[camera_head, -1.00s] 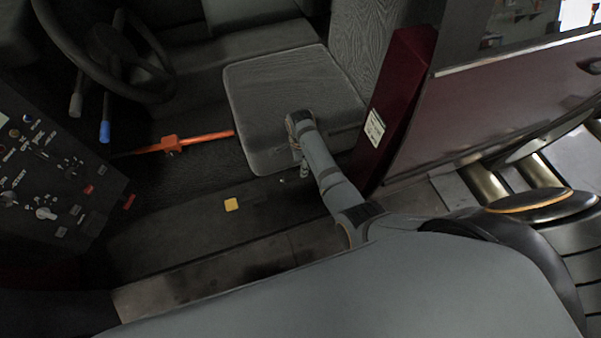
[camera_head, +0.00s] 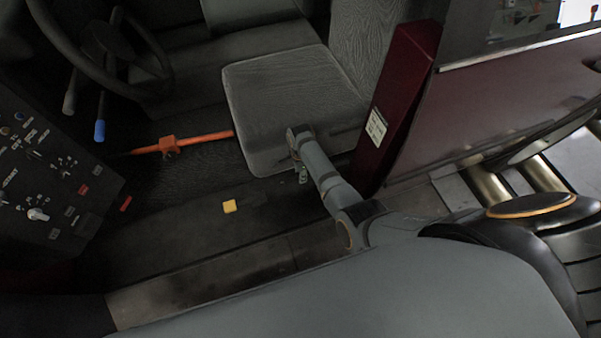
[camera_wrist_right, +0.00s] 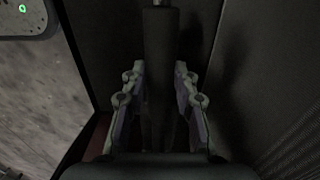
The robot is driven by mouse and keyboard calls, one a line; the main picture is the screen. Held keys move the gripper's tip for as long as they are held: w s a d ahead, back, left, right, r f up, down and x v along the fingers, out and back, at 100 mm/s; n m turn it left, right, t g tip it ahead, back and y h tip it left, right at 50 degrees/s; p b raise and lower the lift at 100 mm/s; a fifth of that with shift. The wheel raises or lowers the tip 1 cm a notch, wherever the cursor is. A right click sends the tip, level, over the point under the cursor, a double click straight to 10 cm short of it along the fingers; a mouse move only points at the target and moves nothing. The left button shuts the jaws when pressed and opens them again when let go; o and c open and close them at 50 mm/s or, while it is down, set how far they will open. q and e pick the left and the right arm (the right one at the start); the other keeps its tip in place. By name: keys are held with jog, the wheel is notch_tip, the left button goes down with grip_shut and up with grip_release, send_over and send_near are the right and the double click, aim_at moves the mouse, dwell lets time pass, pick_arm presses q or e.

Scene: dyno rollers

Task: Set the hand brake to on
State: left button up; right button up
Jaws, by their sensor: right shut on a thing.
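My right gripper (camera_wrist_right: 158,105) is shut on a dark, round, bar-like handle, which I take to be the hand brake lever (camera_wrist_right: 158,55). The lever runs from the top of the right wrist view down between the two fingers. In the head view my right gripper (camera_head: 301,174) is small and dark, beside the front edge of the grey seat (camera_head: 265,95). The lever cannot be made out there, so its angle is unclear. My left gripper is not in view.
An orange bar (camera_head: 205,138) lies left of the seat. A steering wheel (camera_head: 105,50) and a control panel (camera_head: 45,180) are at the left. A dark red post (camera_head: 400,105) stands close right of the arm.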

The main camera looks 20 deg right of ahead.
grip_shut()
jog(key=shift+r, duration=0.1)
jog(key=d+r+y+p, duration=0.1)
jog(key=r+p, duration=0.1)
jog(key=p, duration=0.1)
jog(key=r+y+p, duration=0.2)
jog(key=r, duration=0.1)
jog(key=d+r+y+p, duration=0.1)
jog(key=r+p, duration=0.1)
jog(key=p, duration=0.1)
jog(key=shift+d+r+y+p, duration=0.25)
jog(key=shift+d+y+p, duration=0.05)
jog(key=shift+p, duration=0.05)
jog(key=shift+d+r, duration=0.1)
jog(key=shift+r, duration=0.15)
jog(key=shift+w+r+y, duration=0.1)
jog(key=shift+w+y, duration=0.05)
jog(key=shift+y, duration=0.25)
jog(key=o, duration=1)
grip_release()
jog(key=shift+d, duration=0.1)
